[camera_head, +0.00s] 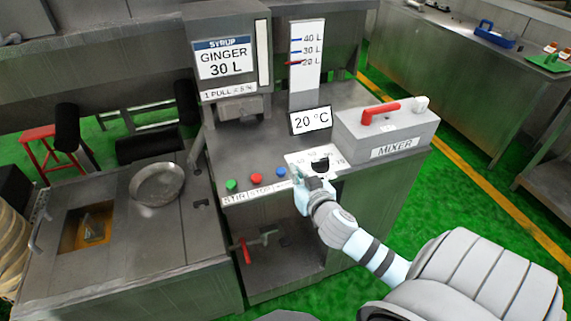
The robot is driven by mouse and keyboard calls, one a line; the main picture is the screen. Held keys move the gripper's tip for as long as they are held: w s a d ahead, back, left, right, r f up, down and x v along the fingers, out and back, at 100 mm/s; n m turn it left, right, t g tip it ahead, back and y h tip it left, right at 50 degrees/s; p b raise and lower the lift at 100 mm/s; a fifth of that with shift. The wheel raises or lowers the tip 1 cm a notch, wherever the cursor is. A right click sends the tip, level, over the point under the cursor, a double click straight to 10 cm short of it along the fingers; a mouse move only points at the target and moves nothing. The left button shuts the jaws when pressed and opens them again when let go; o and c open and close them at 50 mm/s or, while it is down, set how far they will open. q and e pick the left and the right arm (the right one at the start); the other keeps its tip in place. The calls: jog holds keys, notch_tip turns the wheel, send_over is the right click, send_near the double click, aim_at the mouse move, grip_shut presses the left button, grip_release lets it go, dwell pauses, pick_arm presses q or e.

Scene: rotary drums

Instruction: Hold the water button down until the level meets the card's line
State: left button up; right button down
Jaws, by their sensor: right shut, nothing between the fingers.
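The blue button (281,173) sits at the right of a row with a green button (231,184) and a red button (256,178) on the console front. Their label strip (247,194) reads STIR and STOP; the rest is partly hidden. My right gripper (301,189) is shut and empty, just right of the blue button; I cannot tell whether it touches anything. The card (223,60) reads SYRUP, GINGER, 30 L. The level gauge (309,75) has marks for 40, 30 and 20 L, and its red pointer (293,63) is at about 20 L. My left gripper is not in view.
A dial plate (303,157) lies behind my right gripper. The grey mixer box (387,130) with a red handle (380,111) stands to its right. A 20 °C display (311,120) is behind. A steel pan (157,184) rests on the left counter.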

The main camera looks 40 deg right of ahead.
jog(key=shift+w, duration=0.1)
send_over(281, 172)
jog(key=s, duration=0.1)
jog(key=f, duration=0.2)
jog(key=shift+d+f, duration=0.25)
jog(key=shift+f, duration=0.05)
notch_tip(281, 172, down, 3)
jog(key=shift+s+f+b, duration=0.1)
jog(key=shift+s+b, duration=0.05)
jog(key=shift+b, duration=0.6)
jog(key=shift+s+a+f, duration=0.1)
jog(key=shift+f, duration=0.25)
